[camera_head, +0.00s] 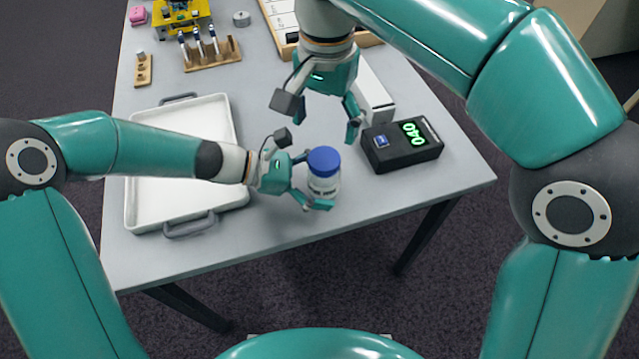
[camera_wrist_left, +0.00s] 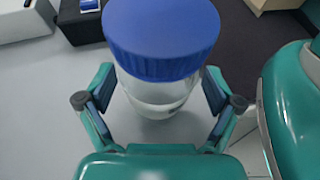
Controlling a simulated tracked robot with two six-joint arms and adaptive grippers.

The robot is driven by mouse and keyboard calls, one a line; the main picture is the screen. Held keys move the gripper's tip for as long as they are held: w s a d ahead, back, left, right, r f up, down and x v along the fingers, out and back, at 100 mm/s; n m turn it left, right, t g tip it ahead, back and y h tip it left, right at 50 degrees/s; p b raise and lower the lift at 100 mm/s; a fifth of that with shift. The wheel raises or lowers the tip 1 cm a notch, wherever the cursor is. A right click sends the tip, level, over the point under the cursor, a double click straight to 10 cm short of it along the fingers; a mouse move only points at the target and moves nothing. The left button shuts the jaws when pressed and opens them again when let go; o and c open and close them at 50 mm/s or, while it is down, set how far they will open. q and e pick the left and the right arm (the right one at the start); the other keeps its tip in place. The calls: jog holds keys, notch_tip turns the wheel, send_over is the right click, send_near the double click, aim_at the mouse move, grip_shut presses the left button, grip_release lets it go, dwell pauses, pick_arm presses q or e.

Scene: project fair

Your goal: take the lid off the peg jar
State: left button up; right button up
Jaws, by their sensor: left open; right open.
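The peg jar (camera_head: 324,184) is a clear jar standing upright on the grey table near its front edge. Its blue lid (camera_head: 323,161) sits on top. My left gripper (camera_head: 318,190) is open, with its fingers on either side of the jar body below the lid. In the left wrist view the jar (camera_wrist_left: 158,95) stands between the open fingers, with a gap visible at each side, and the lid (camera_wrist_left: 162,38) fills the top middle. My right gripper (camera_head: 322,122) is open and empty, above the table behind the jar, fingers pointing down.
A white tray (camera_head: 131,205) with grey handles lies at left under my left forearm. A black box with a green display (camera_head: 402,146) is right of the jar, a white box (camera_head: 371,98) behind it. A wooden tool rack (camera_head: 213,56) and a yellow item (camera_head: 185,14) stand farther back.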

aim_at(324, 159)
pick_arm(q)
grip_shut()
jog(key=shift+w, duration=0.1)
pick_arm(e)
jog(key=m, duration=0.9)
jog(key=shift+w, duration=0.1)
jog(key=m, duration=0.8)
jog(key=shift+f+m, duration=0.1)
jog(key=shift+m, duration=0.3)
jog(key=shift+f, duration=3.95)
